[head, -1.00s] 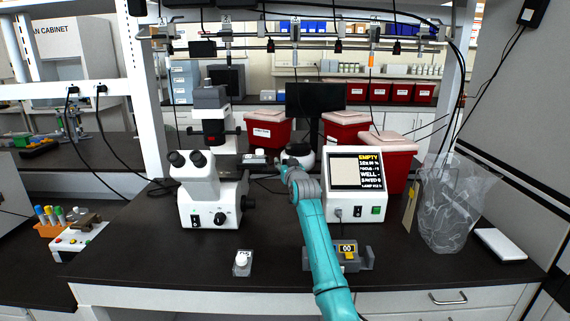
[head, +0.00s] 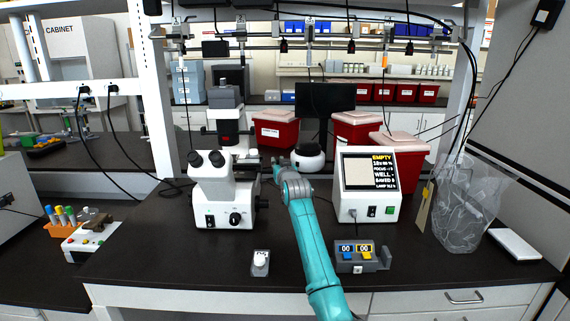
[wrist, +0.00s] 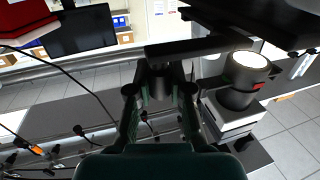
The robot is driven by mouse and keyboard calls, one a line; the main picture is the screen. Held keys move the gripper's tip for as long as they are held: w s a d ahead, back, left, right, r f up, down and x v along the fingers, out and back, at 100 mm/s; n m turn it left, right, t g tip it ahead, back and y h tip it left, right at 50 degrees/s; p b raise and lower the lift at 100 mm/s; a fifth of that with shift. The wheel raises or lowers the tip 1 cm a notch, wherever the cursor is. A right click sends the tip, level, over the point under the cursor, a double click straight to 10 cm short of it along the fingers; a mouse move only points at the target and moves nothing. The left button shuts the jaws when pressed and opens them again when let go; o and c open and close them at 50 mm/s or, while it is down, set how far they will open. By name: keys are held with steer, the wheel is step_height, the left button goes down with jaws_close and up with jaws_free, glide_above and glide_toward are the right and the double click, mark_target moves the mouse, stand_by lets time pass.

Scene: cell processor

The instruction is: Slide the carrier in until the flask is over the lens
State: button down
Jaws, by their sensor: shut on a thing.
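The white microscope (head: 226,190) stands left of my arm, with its dark stage on its right side. My gripper (wrist: 160,85) is shut on a dark flat bar (wrist: 195,47), which looks like the carrier, in the wrist view. The bar reaches right toward the dark stage plate (wrist: 255,15). A round lit glass (wrist: 250,61) on a black housing shows below the stage plate in that view; I cannot tell if it is the lens. In the head view my gripper (head: 276,165) is small, just right of the stage. I cannot make out the flask.
A screen box (head: 369,186) reading EMPTY stands right of my arm. A grey block with two 00 counters (head: 362,258) and a small white-capped item (head: 260,263) sit near the front edge. A clear bag (head: 468,205) stands at right.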

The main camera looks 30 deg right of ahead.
steer(key=w+a, duration=0.4)
steer(key=a, duration=0.1)
steer(key=shift+a, duration=0.4)
steer(key=c, duration=1)
jaws_free()
steer(key=shift+c, duration=0.2)
steer(key=shift+s+a, duration=0.1)
steer(key=shift+s, duration=0.05)
steer(key=v, duration=1.1)
steer(key=shift+s, duration=0.35)
steer(key=shift+a, duration=0.1)
